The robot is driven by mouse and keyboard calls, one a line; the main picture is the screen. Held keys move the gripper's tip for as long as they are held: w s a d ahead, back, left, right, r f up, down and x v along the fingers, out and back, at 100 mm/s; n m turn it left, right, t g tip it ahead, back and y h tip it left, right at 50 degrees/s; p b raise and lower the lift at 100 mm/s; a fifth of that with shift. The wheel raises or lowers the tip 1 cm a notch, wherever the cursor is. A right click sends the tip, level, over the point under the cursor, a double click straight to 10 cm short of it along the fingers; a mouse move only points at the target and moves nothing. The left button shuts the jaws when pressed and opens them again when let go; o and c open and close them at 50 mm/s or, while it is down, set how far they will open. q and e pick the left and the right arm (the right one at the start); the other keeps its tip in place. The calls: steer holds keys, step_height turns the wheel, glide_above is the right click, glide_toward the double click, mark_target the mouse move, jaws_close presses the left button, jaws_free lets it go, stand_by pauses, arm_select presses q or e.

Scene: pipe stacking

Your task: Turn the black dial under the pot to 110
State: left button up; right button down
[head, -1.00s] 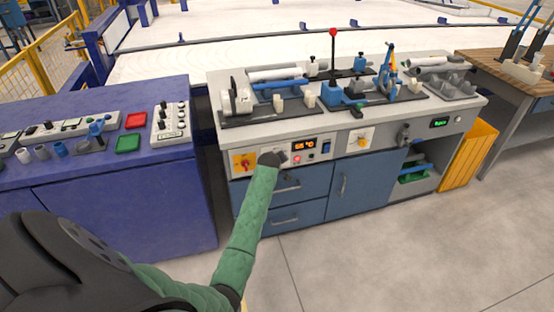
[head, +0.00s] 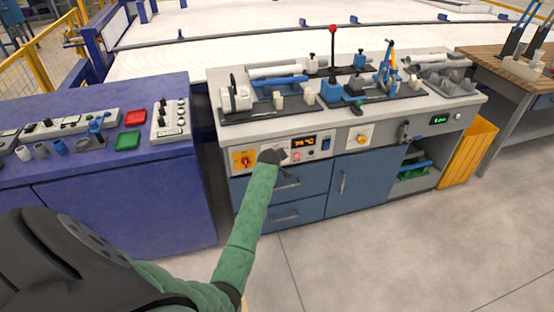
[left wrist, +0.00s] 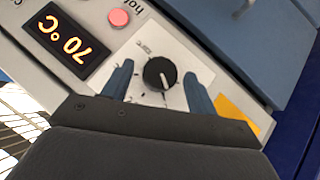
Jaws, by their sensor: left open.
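The black dial (left wrist: 160,74) is a round knob with a white pointer line on a white scale plate (left wrist: 143,47), in the left wrist view. My left gripper (head: 269,157) is at the bench's front panel and hides the dial in the head view. In the left wrist view its two blue fingers are open, one on each side of the dial; I cannot tell whether they touch it. The orange temperature display (head: 304,141) reads in the seventies °C; its last digit is unclear. It also shows in the left wrist view (left wrist: 68,42). My right gripper is not in view.
A red knob on a yellow plate (head: 244,161) is left of the gripper. A red round button (left wrist: 119,17) is beside the display. Another yellow knob (head: 360,139) is farther right. Blue drawers (head: 285,212) lie below. Pipes and clamps crowd the grey benchtop (head: 222,77).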

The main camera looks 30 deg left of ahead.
arm_select(q)
steer(key=v, duration=0.7)
steer(key=shift+b, duration=0.45)
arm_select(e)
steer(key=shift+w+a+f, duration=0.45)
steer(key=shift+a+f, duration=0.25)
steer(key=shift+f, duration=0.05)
arm_select(q)
steer(key=shift+s, duration=0.1)
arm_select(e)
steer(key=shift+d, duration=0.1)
